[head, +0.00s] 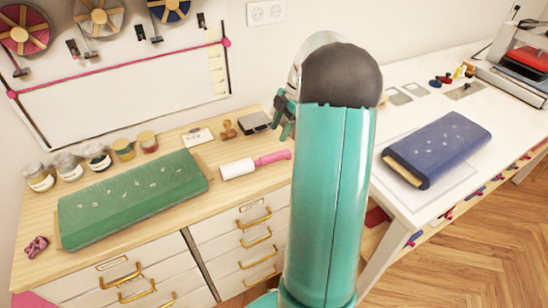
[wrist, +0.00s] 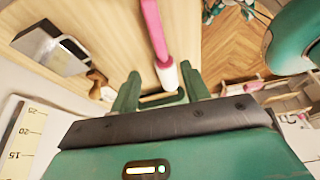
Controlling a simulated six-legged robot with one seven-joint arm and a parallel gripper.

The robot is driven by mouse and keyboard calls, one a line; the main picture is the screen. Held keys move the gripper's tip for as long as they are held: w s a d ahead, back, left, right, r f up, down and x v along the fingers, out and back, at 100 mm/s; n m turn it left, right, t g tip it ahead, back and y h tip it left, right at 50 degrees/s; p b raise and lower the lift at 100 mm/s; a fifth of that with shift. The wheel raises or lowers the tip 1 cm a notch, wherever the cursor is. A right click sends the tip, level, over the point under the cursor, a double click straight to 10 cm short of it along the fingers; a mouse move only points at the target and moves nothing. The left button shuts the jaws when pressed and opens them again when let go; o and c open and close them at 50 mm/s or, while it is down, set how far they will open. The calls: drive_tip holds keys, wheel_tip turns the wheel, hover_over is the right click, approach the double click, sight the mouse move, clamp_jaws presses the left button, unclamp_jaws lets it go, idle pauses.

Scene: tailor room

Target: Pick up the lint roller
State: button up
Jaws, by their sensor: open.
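The lint roller (head: 238,169) lies on the wooden cabinet top, its white roll to the left and its pink handle to the right. In the wrist view the lint roller (wrist: 152,25) runs down from the top edge, and its white roll shows near the fingers. My gripper (head: 283,112) is open and empty, raised above and behind the handle in the head view, partly hidden by my arm. In the wrist view my gripper (wrist: 160,78) has its two green fingers apart, the roll's end appearing between their tips.
A green pressing cushion (head: 130,198) lies left of the roller. Several jars (head: 97,156) line the back. A blue cushion (head: 437,148) lies on the white table. Bare wood surrounds the roller.

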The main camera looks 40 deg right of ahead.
sight(268, 156)
drive_tip(key=x, duration=1.1)
drive_tip(key=shift+f, duration=0.1)
clamp_jaws()
